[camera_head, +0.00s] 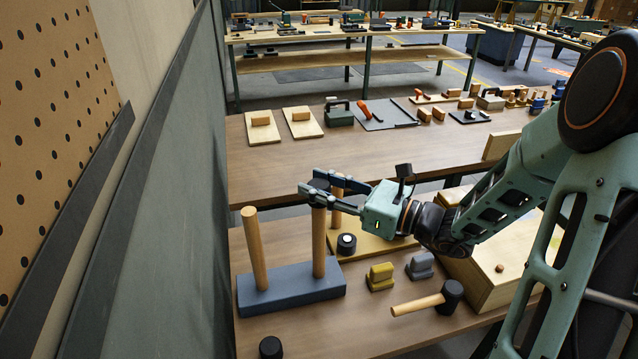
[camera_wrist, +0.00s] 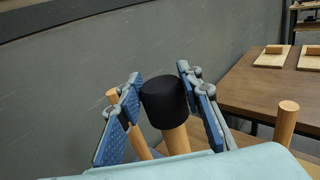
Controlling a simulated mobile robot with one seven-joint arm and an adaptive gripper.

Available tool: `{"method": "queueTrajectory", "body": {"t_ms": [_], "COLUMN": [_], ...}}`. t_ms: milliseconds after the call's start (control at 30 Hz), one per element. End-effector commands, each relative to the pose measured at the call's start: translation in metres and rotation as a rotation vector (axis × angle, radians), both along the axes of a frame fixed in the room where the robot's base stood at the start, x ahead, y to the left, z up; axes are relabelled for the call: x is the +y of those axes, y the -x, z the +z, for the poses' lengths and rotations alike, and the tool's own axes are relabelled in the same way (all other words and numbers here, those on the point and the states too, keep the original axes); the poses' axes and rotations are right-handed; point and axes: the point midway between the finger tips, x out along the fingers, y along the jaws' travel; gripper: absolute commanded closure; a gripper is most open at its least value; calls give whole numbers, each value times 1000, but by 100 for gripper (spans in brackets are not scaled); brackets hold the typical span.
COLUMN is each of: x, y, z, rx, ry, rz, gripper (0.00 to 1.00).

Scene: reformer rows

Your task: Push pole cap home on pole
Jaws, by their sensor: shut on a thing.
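My gripper (camera_head: 319,184) is shut on a black pole cap (camera_wrist: 163,103), one blue finger on each side of it in the wrist view. The cap is at the top of the right wooden pole (camera_head: 319,242) of a blue-grey base (camera_head: 291,293). Cap and pole look in line in the wrist view, where the pole (camera_wrist: 178,139) shows below the cap. How far the cap is down over the pole is hidden. The base's left pole (camera_head: 255,249) stands bare and tilts slightly. In the head view the fingers partly cover the cap.
Another bare pole (camera_head: 336,209) stands just behind. A black cap (camera_head: 347,243) is on a yellow board (camera_head: 375,247), another black cap (camera_head: 270,347) at the front. A mallet (camera_head: 432,299), yellow block (camera_head: 380,277) and grey block (camera_head: 420,266) lie right. A wall panel (camera_head: 165,230) borders the left.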

Motion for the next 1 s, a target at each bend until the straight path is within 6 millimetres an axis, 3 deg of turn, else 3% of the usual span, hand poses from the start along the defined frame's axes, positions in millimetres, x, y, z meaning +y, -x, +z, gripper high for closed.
{"method": "queueTrajectory", "body": {"t_ms": [967,1000], "x": [0,0], "y": [0,0], "z": [-25,-25], "rx": [-1,-1], "ry": [0,0], "rz": [0,0], "gripper": [90,66]}}
